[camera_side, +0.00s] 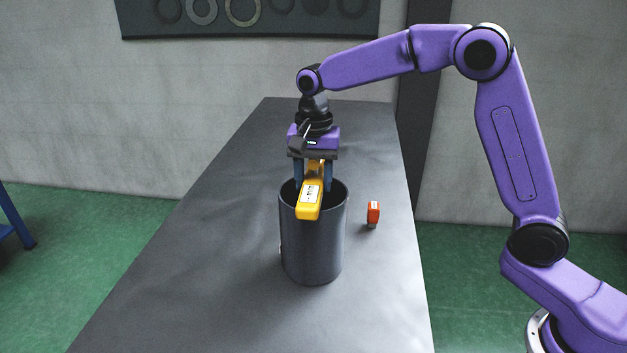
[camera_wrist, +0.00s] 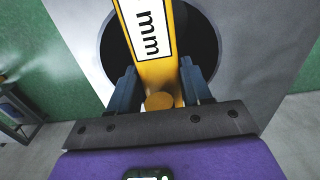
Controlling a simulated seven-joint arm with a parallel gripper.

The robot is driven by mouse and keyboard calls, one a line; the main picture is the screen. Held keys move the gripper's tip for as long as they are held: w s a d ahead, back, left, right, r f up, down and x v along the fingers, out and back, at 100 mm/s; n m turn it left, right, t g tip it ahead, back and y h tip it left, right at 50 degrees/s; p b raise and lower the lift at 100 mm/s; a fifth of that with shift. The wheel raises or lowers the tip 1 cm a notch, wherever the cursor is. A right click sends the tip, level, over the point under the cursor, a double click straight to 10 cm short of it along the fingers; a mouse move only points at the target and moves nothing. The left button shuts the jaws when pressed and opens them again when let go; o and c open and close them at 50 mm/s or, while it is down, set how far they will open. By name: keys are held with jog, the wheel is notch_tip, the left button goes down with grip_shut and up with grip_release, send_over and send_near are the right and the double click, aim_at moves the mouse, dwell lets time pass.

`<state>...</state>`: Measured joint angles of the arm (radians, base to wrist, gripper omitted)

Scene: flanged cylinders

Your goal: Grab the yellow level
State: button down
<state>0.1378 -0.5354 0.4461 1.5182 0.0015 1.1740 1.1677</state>
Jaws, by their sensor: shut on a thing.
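The yellow level (camera_side: 309,205) is a long yellow bar with a white label, seen in the side view above the mouth of a dark grey cylinder (camera_side: 314,250). My gripper (camera_side: 313,184) points down and is shut on the level, one finger on each side. In the wrist view the level (camera_wrist: 182,70) runs up from between the fingers of my gripper (camera_wrist: 160,92), its label reading "mm". The cylinder's dark opening lies behind it. Whether the level touches the rim is not clear.
A small orange object (camera_side: 373,212) stands on the dark table (camera_side: 220,260) to the right of the cylinder. The table to the left and front is clear. A dark panel with rings (camera_side: 245,10) hangs on the back wall.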

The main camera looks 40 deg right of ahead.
aim_at(313, 162)
jog(key=shift+r, duration=0.1)
jog(key=shift+r, duration=0.5)
notch_tip(313, 162, up, 2)
jog(key=shift+r, duration=0.1)
jog(key=s+d+r, duration=0.3)
jog(key=s+r, duration=0.6)
jog(key=s, duration=0.4)
jog(key=shift+s+d+r, duration=0.25)
jog(key=shift+d+r, duration=0.05)
jog(key=shift+d, duration=0.05)
